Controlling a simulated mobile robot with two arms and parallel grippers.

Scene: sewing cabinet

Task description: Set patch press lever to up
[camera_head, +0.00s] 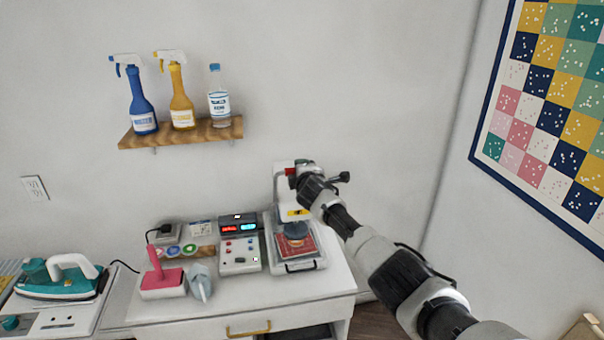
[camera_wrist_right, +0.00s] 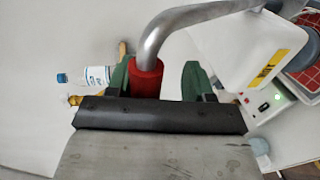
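The white patch press (camera_head: 283,190) stands at the right end of the table, with a red patch on its bed under the dark round head. Its lever is a bent metal bar (camera_wrist_right: 172,28) with a red grip (camera_wrist_right: 147,78), raised near the top of the press; the red grip also shows in the head view (camera_head: 290,171). My right gripper (camera_wrist_right: 156,80) has its green fingers on either side of the red grip. The left finger is close against it, and a gap shows to the right finger, so it is open around the grip. My left gripper is out of view.
Left of the press stands a control box (camera_head: 240,255) with red and blue displays. A pink-handled tool (camera_head: 160,280) and an iron (camera_head: 62,277) are further left. A wall shelf (camera_head: 180,134) holds two spray bottles and a clear bottle. A quilt (camera_head: 550,90) hangs right.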

